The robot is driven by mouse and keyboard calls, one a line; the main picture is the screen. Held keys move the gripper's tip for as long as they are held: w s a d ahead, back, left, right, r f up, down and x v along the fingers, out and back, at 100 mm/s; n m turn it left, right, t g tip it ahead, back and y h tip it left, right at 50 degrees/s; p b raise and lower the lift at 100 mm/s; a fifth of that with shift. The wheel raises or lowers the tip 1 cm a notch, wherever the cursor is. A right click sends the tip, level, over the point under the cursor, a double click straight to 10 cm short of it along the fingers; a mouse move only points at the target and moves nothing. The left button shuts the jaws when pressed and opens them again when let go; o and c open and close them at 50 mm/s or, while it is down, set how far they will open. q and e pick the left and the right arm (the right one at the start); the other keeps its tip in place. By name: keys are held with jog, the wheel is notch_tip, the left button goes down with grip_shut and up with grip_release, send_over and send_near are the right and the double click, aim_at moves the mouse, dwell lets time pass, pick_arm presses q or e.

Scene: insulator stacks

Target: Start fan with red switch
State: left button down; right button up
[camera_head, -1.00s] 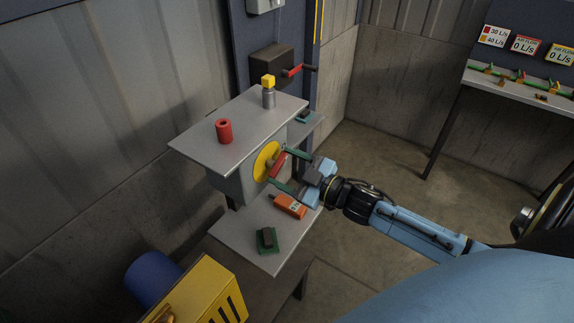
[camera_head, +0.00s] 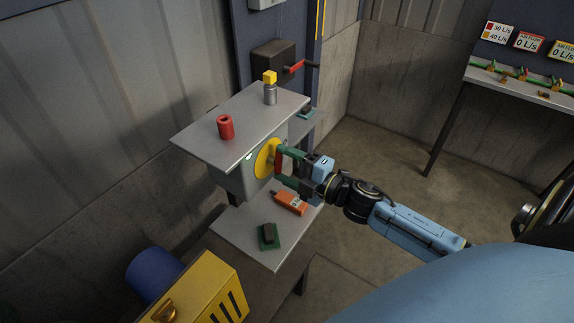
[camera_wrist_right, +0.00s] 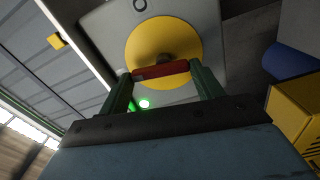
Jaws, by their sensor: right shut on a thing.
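The red switch handle (camera_head: 278,162) sits on a round yellow plate (camera_head: 264,159) on the side of a grey box (camera_head: 230,181). It now stands nearly upright in the head view. My right gripper (camera_head: 281,166) is shut on it. In the wrist view the handle (camera_wrist_right: 161,70) lies across between the two green fingers, in front of the yellow plate (camera_wrist_right: 180,40). A small lamp (camera_head: 249,156) on the box is lit; it glows green in the wrist view (camera_wrist_right: 145,103). I cannot tell which thing is the fan. My left gripper is not in view.
An orange meter (camera_head: 290,202) and a green-and-dark part (camera_head: 268,236) lie on the lower shelf (camera_head: 247,249). A red cylinder (camera_head: 225,127) and a yellow-topped post (camera_head: 270,90) stand on the box's top. A yellow machine (camera_head: 205,290) is at lower left.

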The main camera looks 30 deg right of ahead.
jog(key=shift+n, duration=0.9)
jog(key=o, duration=1)
jog(key=shift+s, duration=0.15)
jog(key=shift+s+d+f, duration=0.1)
jog(key=shift+s+d, duration=0.05)
jog(key=shift+s, duration=0.15)
jog(key=b+v, duration=0.2)
jog(key=v, duration=1)
jog(key=shift+s+d+b, duration=0.1)
jog(key=shift+s+b, duration=0.15)
jog(key=shift+b, duration=0.05)
